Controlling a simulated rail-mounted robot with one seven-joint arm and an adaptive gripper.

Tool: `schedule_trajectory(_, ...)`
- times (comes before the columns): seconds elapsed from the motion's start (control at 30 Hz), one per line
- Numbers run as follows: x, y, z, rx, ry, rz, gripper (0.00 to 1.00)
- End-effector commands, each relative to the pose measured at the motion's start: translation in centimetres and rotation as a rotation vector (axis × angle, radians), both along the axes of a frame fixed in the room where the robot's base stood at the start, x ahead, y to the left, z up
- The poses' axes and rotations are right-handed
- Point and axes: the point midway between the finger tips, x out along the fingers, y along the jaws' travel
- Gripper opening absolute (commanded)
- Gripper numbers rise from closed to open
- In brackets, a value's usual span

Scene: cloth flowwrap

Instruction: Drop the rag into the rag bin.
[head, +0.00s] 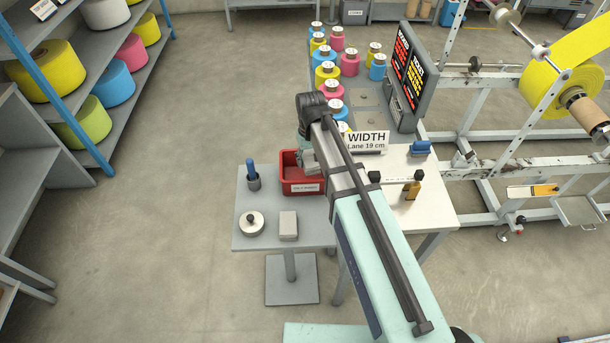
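A red bin (290,182) with a white label on its front stands at the back right of a small grey side table. The label looks like it concerns rags but is too small to read surely. My arm comes from the lower right, and its end reaches over the bin's right side. My gripper (306,160) is a small grey shape at the bin's opening, partly covered by my own arm. Its fingertips cannot be made out. I cannot pick out a rag; the bin's inside is mostly hidden.
The grey side table (263,205) also holds a cup with a blue-handled tool (252,175), a round pale tin (251,223) and a grey block (288,225). Floor at left is clear.

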Motion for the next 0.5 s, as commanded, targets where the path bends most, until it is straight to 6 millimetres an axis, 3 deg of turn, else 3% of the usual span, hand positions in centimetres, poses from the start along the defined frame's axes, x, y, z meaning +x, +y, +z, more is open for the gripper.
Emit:
schedule_trajectory(0.07, 0.00, 0.00, 0.01, 0.000, 0.000, 0.000, 0.82)
schedule_trajectory(0.5, 0.03, 0.01, 0.59, 0.000, -0.001, 0.000, 0.82)
